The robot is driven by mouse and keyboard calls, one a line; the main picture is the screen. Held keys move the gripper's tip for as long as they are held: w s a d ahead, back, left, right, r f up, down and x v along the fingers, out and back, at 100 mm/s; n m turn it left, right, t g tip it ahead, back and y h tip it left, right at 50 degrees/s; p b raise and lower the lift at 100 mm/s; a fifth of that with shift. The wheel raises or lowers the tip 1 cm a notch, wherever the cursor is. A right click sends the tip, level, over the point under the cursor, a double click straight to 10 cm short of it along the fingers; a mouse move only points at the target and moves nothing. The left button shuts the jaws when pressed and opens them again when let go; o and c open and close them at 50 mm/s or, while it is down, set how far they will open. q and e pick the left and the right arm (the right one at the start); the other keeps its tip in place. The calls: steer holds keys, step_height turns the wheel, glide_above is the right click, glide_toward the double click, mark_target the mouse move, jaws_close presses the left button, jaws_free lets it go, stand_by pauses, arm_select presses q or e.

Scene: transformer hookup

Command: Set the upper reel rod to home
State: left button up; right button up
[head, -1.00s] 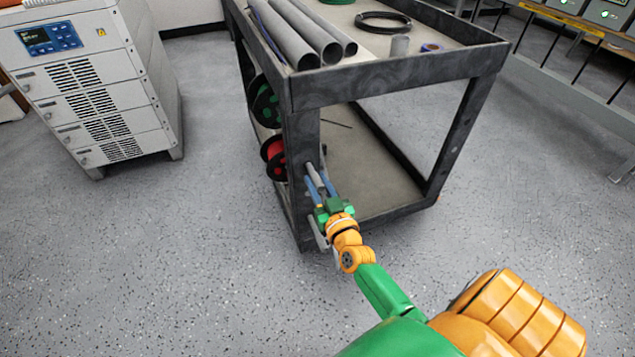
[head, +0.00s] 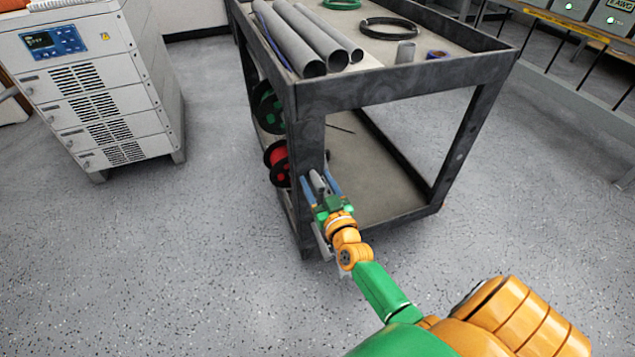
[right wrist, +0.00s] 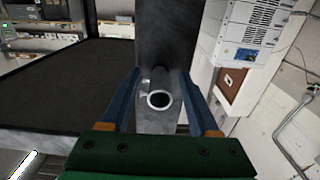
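The upper reel rod (head: 318,183) is a grey tube that sticks out of the front of the cart's near corner post. Its round open end (right wrist: 160,99) faces the camera in the right wrist view. My right gripper (head: 321,184) is open, with one blue finger on each side of the rod. In the right wrist view, my right gripper (right wrist: 160,104) shows gaps between both fingers and the rod. A second grey rod (head: 322,240) sticks out lower on the post. A green reel (head: 267,107) and a red reel (head: 277,163) hang behind the post. My left gripper is out of view.
The dark cart (head: 400,80) carries grey pipes (head: 310,35), a black cable coil (head: 390,28) and blue tape (head: 437,54) on top. A grey cabinet (head: 95,90) stands at left. A rack (head: 575,70) stands at right. The floor around the cart is clear.

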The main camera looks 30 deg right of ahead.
steer(key=shift+s+a, duration=0.1)
steer(key=shift+s, duration=0.2)
steer(key=p+v, duration=0.2)
steer(key=v, duration=0.4)
steer(key=shift+s, duration=0.3)
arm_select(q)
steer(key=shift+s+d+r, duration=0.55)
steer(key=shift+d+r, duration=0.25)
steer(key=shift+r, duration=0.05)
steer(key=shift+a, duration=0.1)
